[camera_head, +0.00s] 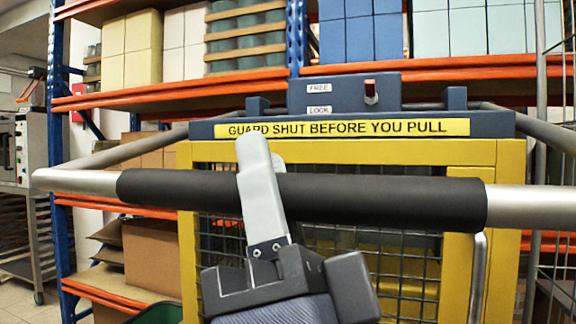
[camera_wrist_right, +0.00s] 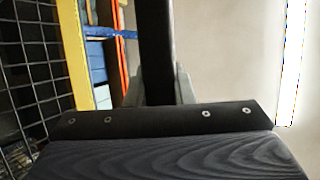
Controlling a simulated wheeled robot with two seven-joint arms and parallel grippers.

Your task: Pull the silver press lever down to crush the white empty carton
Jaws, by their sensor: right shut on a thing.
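The silver press lever (camera_head: 525,199) is a bar running across the head view, with a black sleeve (camera_head: 400,199) around its middle. My right gripper (camera_head: 263,172) is shut on this sleeve, left of its centre, with one finger in front of the bar. In the right wrist view the black sleeve (camera_wrist_right: 157,45) runs between my two fingers. Behind the lever stands the press's yellow guard frame (camera_head: 470,157) with dark wire mesh. The white carton is not visible in either view. My left gripper is not in view.
A yellow strip (camera_head: 345,128) reads "GUARD SHUT BEFORE YOU PULL". Above it, a red-tipped switch (camera_head: 370,92) sits beside FREE and LOCK labels, its tip upward near FREE. Shelving with orange beams (camera_head: 240,69) and boxes stands behind. A wire-mesh rack (camera_head: 541,100) stands at right.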

